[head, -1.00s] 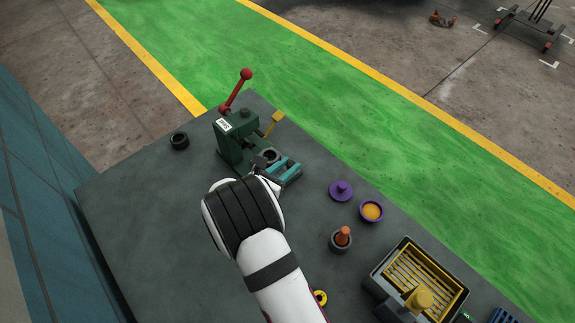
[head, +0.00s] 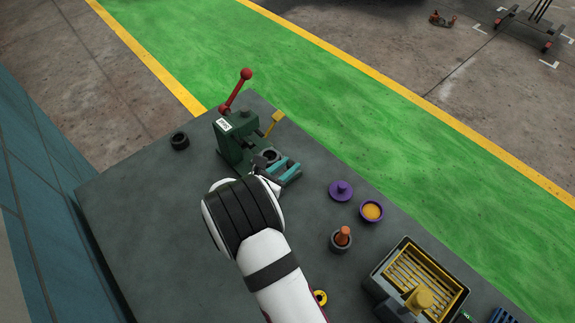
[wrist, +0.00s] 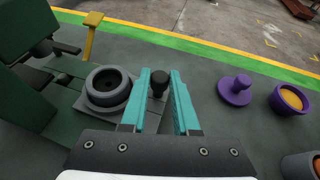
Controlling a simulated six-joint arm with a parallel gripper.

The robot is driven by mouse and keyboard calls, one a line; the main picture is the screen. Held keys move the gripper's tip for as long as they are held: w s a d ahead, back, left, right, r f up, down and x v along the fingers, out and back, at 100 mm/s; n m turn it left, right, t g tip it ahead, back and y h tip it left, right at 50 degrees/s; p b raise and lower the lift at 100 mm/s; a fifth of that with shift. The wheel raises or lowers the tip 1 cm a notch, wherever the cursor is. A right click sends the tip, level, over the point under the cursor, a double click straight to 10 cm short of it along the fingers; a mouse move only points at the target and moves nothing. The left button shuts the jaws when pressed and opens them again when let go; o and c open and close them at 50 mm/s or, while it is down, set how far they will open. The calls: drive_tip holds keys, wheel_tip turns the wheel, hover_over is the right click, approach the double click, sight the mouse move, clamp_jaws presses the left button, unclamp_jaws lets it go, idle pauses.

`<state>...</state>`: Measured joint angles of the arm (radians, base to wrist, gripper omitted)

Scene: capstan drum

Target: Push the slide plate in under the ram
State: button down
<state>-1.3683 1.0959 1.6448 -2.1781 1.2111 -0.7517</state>
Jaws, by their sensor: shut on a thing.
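The dark green press (head: 235,145) stands at the far corner of the bench, with a red-knobbed lever on top. Its lower ram area (wrist: 42,48) is at the upper left of the wrist view. The grey slide plate (wrist: 100,112) sticks out in front of the press and carries a dark ring (wrist: 108,84) with a hole. The ring is outside the press body. My gripper (wrist: 160,72), with teal fingers, is shut on a black knob (wrist: 159,84) beside the ring, on the side away from the press. The fingers partly hide the knob's lower part and the plate there.
A yellow-ended handle (head: 277,118) sticks out from the press. A purple knobbed lid (head: 341,190), a purple bowl (head: 371,210) and a dark cup with an orange piece (head: 341,240) stand to the right. A black ring (head: 180,141) lies left of the press. The left bench area is clear.

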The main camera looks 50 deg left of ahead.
sight(275, 159)
drive_tip(key=shift+a, duration=2.35)
drive_tip(key=c, duration=0.7)
unclamp_jaws()
drive_tip(key=shift+o, duration=0.2)
drive_tip(key=v, duration=1.6)
drive_tip(key=shift+w+f, duration=0.1)
